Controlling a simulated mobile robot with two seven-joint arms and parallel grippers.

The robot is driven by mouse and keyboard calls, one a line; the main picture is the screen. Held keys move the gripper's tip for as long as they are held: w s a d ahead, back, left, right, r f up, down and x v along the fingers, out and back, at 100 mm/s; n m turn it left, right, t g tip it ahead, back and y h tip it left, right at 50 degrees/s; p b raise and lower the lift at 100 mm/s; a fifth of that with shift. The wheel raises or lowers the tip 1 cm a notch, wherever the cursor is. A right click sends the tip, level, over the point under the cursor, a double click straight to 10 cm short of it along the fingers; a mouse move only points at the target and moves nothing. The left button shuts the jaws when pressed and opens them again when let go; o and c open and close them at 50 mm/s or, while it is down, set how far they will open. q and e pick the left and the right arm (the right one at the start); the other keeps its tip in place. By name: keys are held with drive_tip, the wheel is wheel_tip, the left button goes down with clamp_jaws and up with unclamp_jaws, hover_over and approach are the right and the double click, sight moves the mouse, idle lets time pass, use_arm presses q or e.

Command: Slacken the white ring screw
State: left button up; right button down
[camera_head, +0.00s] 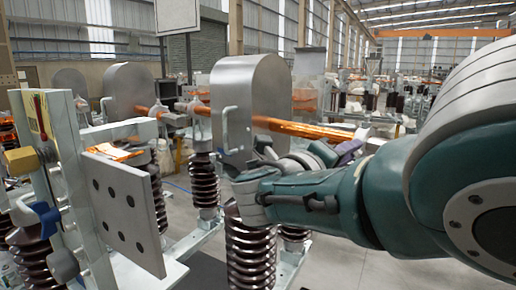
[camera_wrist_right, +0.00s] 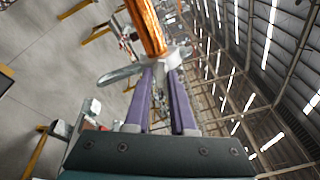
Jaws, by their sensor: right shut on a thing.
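My right gripper (camera_head: 348,147) reaches in from the right in the camera_head view, beside the copper rod (camera_head: 312,129). In the right wrist view its two purple fingers (camera_wrist_right: 162,72) point away, close together at the tips. They are shut on a small whitish piece, which looks like the white ring screw (camera_wrist_right: 180,53), at the end of the copper rod (camera_wrist_right: 148,28). The ring's shape is mostly hidden by the fingers. A whitish part (camera_head: 362,133) shows by the fingertips in the camera_head view. My left gripper is not in view.
A rounded grey metal housing (camera_head: 250,95) stands just left of my right wrist, above brown ribbed insulators (camera_head: 250,250). A drilled grey plate (camera_head: 124,208) and a frame with a yellow block (camera_head: 20,160) are at left. More similar equipment fills the hall behind.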

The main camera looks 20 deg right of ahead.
idle(0.4)
drive_tip(key=c, duration=0.8)
unclamp_jaws()
drive_tip(key=shift+o, duration=0.2)
drive_tip(key=shift+a, duration=0.1)
drive_tip(key=p+v, duration=0.2)
drive_tip(key=v, duration=0.5)
drive_tip(key=shift+s+a, duration=0.1)
drive_tip(key=shift+s, duration=0.05)
